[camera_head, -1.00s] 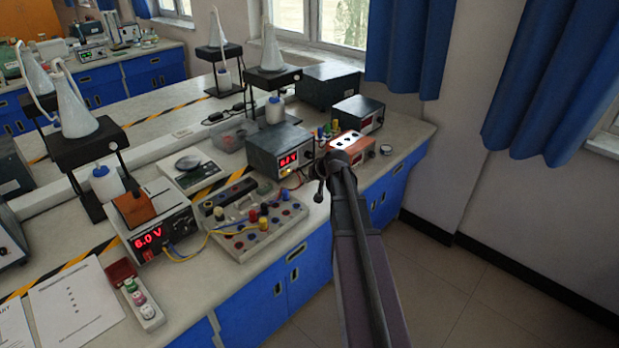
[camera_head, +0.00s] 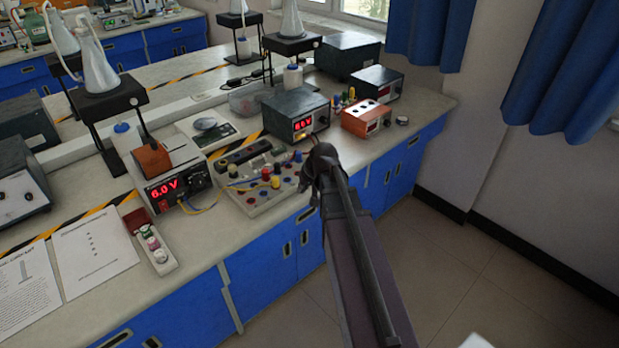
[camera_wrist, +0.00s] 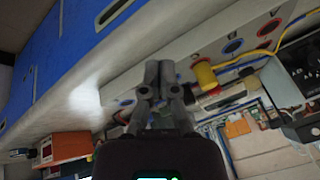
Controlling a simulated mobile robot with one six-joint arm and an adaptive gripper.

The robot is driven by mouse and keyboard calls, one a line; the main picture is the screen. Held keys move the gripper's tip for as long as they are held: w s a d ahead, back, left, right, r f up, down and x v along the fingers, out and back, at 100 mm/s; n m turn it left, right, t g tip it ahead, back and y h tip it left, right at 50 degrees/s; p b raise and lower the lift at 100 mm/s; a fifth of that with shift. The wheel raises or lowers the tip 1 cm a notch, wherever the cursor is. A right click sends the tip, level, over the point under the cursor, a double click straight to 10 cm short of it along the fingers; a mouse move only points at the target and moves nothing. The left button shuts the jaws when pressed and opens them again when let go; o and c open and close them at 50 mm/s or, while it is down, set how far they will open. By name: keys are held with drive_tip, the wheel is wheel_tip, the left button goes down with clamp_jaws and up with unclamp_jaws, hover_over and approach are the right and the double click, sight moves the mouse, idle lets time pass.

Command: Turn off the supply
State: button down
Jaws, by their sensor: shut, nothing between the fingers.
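A power supply (camera_head: 172,184) with a red 6.0 V display stands on the bench in the head view. A red switch shows at the lower left of its front, but its position is too small to tell. A second dark box (camera_head: 291,107) with a red display stands farther back to the right. My gripper (camera_head: 312,182) is near the bench's front edge, just right of the terminal board (camera_head: 262,187), partly hidden by my arm. In the wrist view my gripper (camera_wrist: 160,75) is shut and empty, with a yellow plug (camera_wrist: 205,73) on the board close by.
An orange box (camera_head: 366,118) and another dark instrument (camera_head: 377,84) stand at the bench's right end. A tray of coloured pieces (camera_head: 151,243) and paper sheets (camera_head: 94,252) lie to the left. Yellow and blue leads run between the supply and the board. The floor at right is clear.

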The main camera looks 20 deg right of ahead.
drive_tip(key=s+a+f+n+g+h+b, duration=0.1)
drive_tip(key=s+a+f+g+b, duration=0.1)
drive_tip(key=s+a, duration=0.3)
drive_tip(key=s+a+f+n+g+h+b, duration=0.1)
drive_tip(key=s+a+f, duration=0.4)
drive_tip(key=s, duration=0.5)
drive_tip(key=shift+a+f+g+b, duration=0.3)
drive_tip(key=shift+g+b, duration=0.5)
drive_tip(key=shift+b, duration=0.3)
